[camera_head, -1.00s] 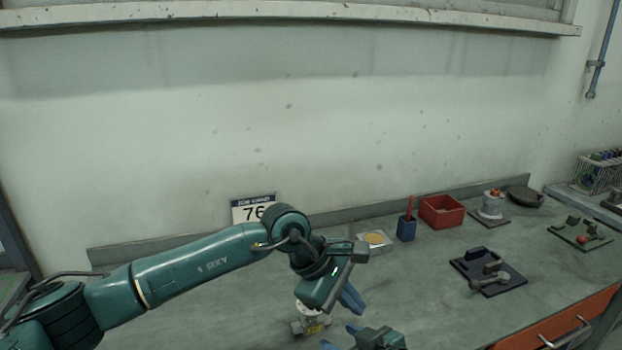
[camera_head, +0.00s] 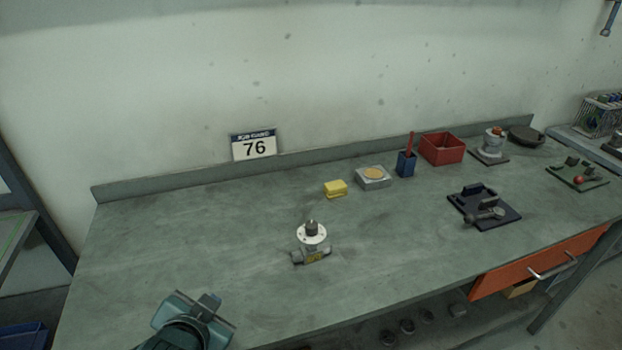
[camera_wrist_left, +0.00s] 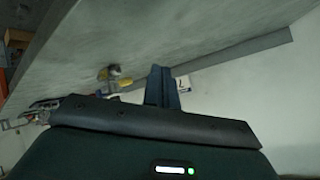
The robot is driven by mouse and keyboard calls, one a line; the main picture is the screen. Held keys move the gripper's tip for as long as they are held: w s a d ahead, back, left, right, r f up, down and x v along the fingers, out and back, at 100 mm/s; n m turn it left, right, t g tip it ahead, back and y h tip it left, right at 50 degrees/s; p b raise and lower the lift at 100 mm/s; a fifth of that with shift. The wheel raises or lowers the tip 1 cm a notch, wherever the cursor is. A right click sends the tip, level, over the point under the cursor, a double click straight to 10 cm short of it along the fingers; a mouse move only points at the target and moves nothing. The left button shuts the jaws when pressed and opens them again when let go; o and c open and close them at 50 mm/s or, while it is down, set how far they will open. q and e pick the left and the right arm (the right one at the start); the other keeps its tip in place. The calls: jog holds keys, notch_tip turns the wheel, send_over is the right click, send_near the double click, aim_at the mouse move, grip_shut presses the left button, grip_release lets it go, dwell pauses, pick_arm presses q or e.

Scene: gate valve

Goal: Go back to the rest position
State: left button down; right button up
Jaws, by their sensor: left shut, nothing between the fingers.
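The gate valve (camera_head: 312,242), a pale metal body with a round flange and a dark stem on top, stands upright on the workbench (camera_head: 200,225). It also shows small and tilted in the left wrist view (camera_wrist_left: 113,73). My left gripper (camera_head: 209,302) is at the lower left of the head view, near the bench's front edge, well apart from the valve. In the left wrist view its fingers (camera_wrist_left: 161,85) are together with nothing between them. My right gripper is not in view.
A yellow block (camera_head: 335,188), a metal block with a tan disc (camera_head: 373,177), a blue cup (camera_head: 406,164) and a red bin (camera_head: 442,148) stand along the back. A black fixture (camera_head: 484,208) lies to the right, above an orange drawer (camera_head: 540,262). The bench's left side is clear.

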pick_arm(q)
jog(key=s+a+f+n+g, duration=0.2)
jog(key=s+f+g, duration=0.15)
jog(key=s, duration=0.45)
jog(key=s+a+f+n+g, duration=0.2)
jog(key=s+f+n+g, duration=0.15)
jog(key=s, duration=0.45)
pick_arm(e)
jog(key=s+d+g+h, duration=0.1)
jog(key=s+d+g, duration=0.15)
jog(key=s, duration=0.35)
pick_arm(q)
jog(key=w+d+f+m+t+h, duration=0.2)
jog(key=w+d+f+t, duration=0.3)
jog(key=f, duration=0.5)
jog(key=shift+w+d+t+h, duration=0.35)
jog(key=shift+t+h, duration=0.15)
jog(key=shift+t, duration=0.1)
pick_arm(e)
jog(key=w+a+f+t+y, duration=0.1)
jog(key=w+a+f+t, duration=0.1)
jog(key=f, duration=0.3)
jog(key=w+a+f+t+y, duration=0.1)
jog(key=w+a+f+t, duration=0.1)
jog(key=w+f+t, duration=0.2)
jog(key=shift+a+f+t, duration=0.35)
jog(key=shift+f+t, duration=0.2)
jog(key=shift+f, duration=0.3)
